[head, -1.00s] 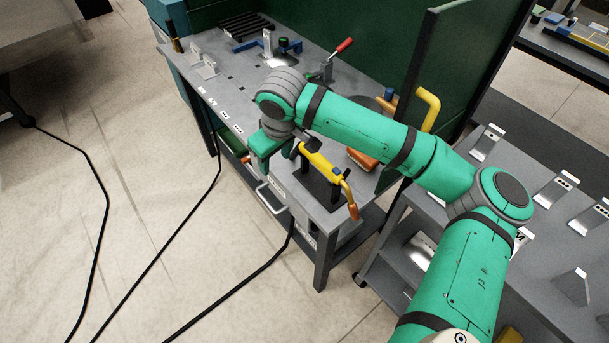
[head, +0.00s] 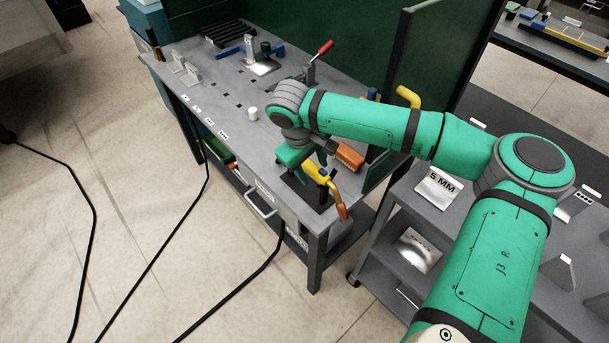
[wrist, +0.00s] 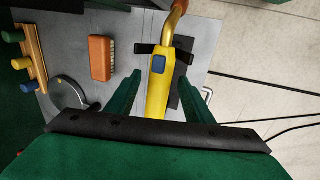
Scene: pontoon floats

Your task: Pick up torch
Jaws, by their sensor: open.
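The torch (wrist: 157,92) has a yellow body with a blue button and a copper-coloured bent neck. In the wrist view it lies between the fingers of my gripper (wrist: 160,95), with clear gaps on both sides. The gripper is open. The torch rests in a black stand (wrist: 187,62) with dark prongs around its upper body. In the head view the torch (head: 326,179) stands near the front right corner of the workbench, its neck pointing down to the right. My gripper (head: 298,172) is over its rear end, which is partly hidden by the gripper and wrist.
The grey workbench (head: 235,120) carries a wooden brush (wrist: 102,58), a rack with coloured handles (wrist: 31,58), a round grey part (wrist: 68,92) and a red-handled clamp (head: 318,60). A green screen stands right of the bench. A shelved cart (head: 400,200) stands beyond it.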

